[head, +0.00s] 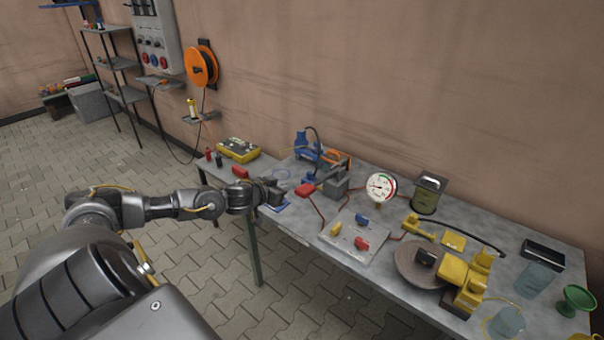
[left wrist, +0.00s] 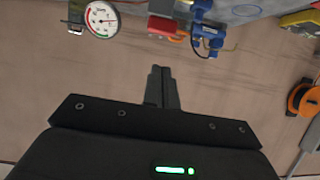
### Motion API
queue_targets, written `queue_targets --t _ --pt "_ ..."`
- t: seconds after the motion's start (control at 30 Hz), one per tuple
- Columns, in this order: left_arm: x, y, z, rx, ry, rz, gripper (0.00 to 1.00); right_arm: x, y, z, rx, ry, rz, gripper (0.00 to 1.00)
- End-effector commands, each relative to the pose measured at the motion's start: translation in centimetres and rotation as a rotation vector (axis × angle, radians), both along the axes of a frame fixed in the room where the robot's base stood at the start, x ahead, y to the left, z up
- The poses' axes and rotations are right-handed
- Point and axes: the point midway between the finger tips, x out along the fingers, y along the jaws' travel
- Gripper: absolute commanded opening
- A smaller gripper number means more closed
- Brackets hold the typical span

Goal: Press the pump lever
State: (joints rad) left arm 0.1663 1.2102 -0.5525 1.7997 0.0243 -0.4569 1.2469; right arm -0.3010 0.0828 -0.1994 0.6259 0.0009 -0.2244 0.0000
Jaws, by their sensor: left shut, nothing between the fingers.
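The pump (head: 336,186) is a grey metal block on the workbench, and its lever ends in a red grip (head: 305,190) that points left toward my arm. The red grip also shows at the top of the left wrist view (left wrist: 163,27). My left gripper (head: 281,192) is shut and empty, just left of the red grip and seemingly apart from it. In the left wrist view its closed fingers (left wrist: 161,75) point toward the grip, with a gap in the picture. My right gripper is not in view.
A round gauge (head: 381,188) stands right of the pump. A plate with coloured valve handles (head: 355,236) lies in front. A blue device (head: 308,147) stands behind. A yellow case (head: 238,150) lies at the left end of the workbench (head: 400,262). Yellow parts crowd the right.

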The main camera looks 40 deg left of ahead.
Motion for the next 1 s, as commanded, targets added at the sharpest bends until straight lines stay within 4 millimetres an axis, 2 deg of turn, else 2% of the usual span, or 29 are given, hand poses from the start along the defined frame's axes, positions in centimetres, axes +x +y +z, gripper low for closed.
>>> queue_targets --t 0.03,0.13,0.57,0.77,1.0 --pt "0.0 -0.2 1.9 -0.006 -0.009 -0.007 0.00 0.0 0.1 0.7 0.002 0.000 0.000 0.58" --pt "-0.1 -0.5 3.2 -0.020 -0.018 -0.010 0.00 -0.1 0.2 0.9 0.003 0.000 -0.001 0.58" --pt "0.4 -0.5 3.2 -0.024 -0.023 -0.008 0.00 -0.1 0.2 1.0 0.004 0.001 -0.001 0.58" --pt "2.9 -0.5 2.4 -0.027 -0.024 -0.007 0.00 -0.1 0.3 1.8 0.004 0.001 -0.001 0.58" --pt "7.6 -0.4 0.5 -0.025 -0.023 -0.007 0.00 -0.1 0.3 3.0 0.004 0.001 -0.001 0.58"
